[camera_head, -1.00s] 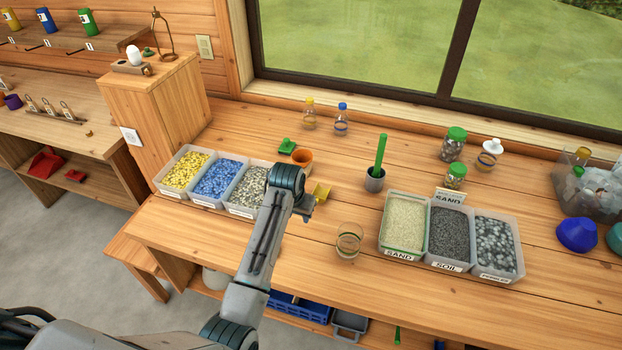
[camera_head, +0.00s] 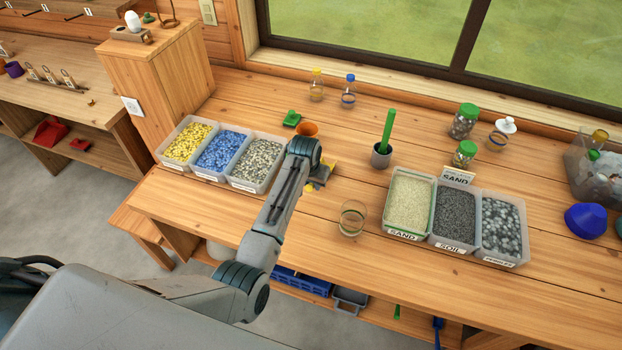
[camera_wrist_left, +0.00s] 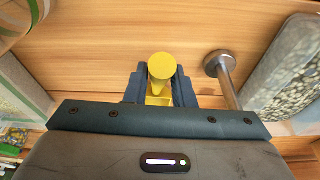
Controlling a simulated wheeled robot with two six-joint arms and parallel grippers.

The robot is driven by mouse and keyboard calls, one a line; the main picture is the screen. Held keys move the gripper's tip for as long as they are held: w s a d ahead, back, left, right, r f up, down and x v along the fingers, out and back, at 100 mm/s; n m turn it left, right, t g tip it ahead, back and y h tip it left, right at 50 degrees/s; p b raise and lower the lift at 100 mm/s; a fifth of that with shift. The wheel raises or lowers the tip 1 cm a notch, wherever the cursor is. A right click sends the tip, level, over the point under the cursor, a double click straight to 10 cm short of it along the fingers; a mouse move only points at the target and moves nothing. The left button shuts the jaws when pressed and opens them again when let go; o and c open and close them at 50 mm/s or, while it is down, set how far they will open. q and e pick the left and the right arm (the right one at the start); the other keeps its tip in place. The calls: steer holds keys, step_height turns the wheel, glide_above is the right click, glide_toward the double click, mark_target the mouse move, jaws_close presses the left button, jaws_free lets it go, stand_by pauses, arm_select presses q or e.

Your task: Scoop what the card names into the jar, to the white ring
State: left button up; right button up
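The card (camera_head: 459,175) stands behind the sand bin and reads SAND below a smaller line I cannot read. The sand bin (camera_head: 408,203) holds pale sand. An open glass jar (camera_head: 352,218) stands left of it near the front edge; its fill and ring colours are unclear. My left gripper (camera_head: 318,183) is above the table, left of and behind the jar. In the left wrist view its fingers (camera_wrist_left: 160,88) are shut on a yellow scoop (camera_wrist_left: 161,68); the scoop's bowl is mostly hidden. My right gripper is out of view.
Soil (camera_head: 455,218) and grey pebble (camera_head: 502,230) bins stand right of the sand. Yellow, blue and mixed pebble bins stand at left. A grey cup (camera_head: 381,157) holds a green-handled tool. An orange pot (camera_head: 306,129) is partly behind my arm. Table between pot and jar is mostly clear.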

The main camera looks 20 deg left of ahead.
arm_select(q)
steer(key=shift+s, duration=0.1)
jaws_close()
steer(key=shift+s+r, duration=0.1)
steer(key=shift+r, duration=0.35)
steer(key=v, duration=0.1)
steer(key=w+v, duration=0.1)
steer(key=v, duration=0.1)
steer(key=shift+d+r, duration=0.1)
steer(key=shift+r, duration=0.35)
steer(key=shift+v, duration=0.8)
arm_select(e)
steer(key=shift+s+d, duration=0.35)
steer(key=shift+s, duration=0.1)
arm_select(q)
steer(key=shift+w, duration=0.1)
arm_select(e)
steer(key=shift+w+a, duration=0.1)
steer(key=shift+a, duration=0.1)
arm_select(q)
steer(key=shift+f, duration=0.1)
